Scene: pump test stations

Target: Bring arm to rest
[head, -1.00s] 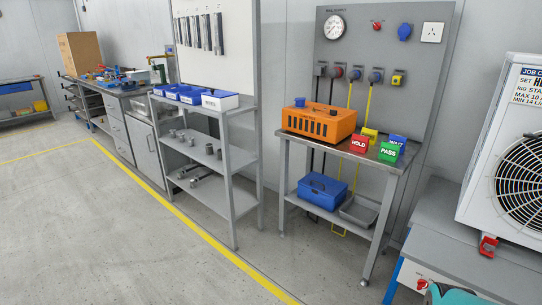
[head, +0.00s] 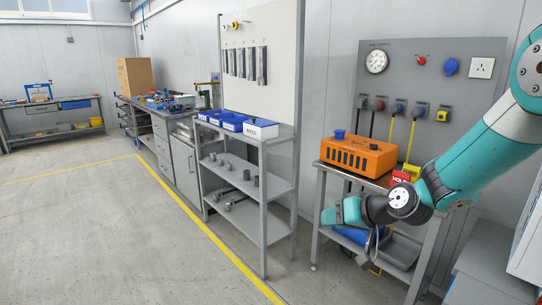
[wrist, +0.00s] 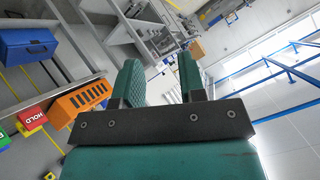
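My gripper (wrist: 160,62) shows in the wrist view with its two green fingers apart and nothing between them. In the head view my teal arm (head: 481,150) reaches in from the right and bends at a grey wrist joint (head: 401,200). Its teal end (head: 347,212) points left, in front of the small grey bench (head: 322,192); the fingers are not clear there. The arm hides part of the bench and its lower shelf.
An orange slotted box (head: 357,155) and a red HOLD block (head: 398,178) stand on the bench, behind my arm. A blue toolbox (wrist: 27,46) shows in the wrist view. A grey shelf unit (head: 248,178) stands left of the bench. Floor (head: 110,235) further left is clear.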

